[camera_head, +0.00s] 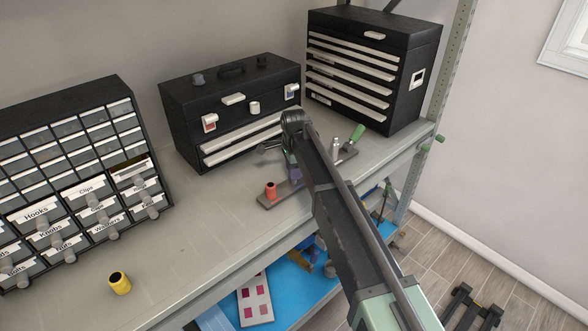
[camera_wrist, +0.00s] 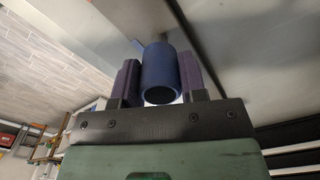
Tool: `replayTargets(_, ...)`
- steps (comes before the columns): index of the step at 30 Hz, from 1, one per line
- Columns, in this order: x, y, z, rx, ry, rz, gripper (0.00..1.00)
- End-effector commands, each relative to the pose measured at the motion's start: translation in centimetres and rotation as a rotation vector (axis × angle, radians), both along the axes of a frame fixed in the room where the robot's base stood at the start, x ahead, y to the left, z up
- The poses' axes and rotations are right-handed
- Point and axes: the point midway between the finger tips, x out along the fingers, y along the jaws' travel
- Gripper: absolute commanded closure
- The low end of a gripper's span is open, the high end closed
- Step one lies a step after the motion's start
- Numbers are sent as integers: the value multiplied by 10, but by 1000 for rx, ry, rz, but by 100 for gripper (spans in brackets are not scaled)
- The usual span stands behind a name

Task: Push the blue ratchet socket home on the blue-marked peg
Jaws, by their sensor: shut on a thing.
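The blue socket (camera_wrist: 161,72) is a short, hollow cylinder in the wrist view. My gripper (camera_wrist: 159,76) is shut on it, with one purple finger at each side. In the head view my gripper (camera_head: 291,160) is over the shelf, just above the right part of a flat peg rail (camera_head: 268,201). My arm covers much of that spot, and I cannot make out the blue-marked peg. Whether the blue socket touches a peg or the rail cannot be told. A red socket (camera_head: 270,189) stands upright on the rail's left part.
A yellow socket (camera_head: 119,284) stands on the shelf at front left. A black toolbox (camera_head: 235,105) is close behind my gripper. A drawer cabinet (camera_head: 80,170) stands left. The shelf's left middle is clear.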

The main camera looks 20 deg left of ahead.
Motion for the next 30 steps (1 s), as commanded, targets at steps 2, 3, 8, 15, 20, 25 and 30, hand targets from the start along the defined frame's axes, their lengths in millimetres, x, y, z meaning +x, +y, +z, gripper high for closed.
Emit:
replayTargets(2,0,0,-4,0,0,0,86)
replayTargets(3,0,0,-5,0,0,0,86)
replayTargets(8,0,0,-10,0,0,0,86)
replayTargets(15,0,0,-17,0,0,0,86)
replayTargets(20,0,0,-22,0,0,0,86)
replayTargets(25,0,0,-27,0,0,0,86)
replayTargets(30,0,0,-27,0,0,0,50)
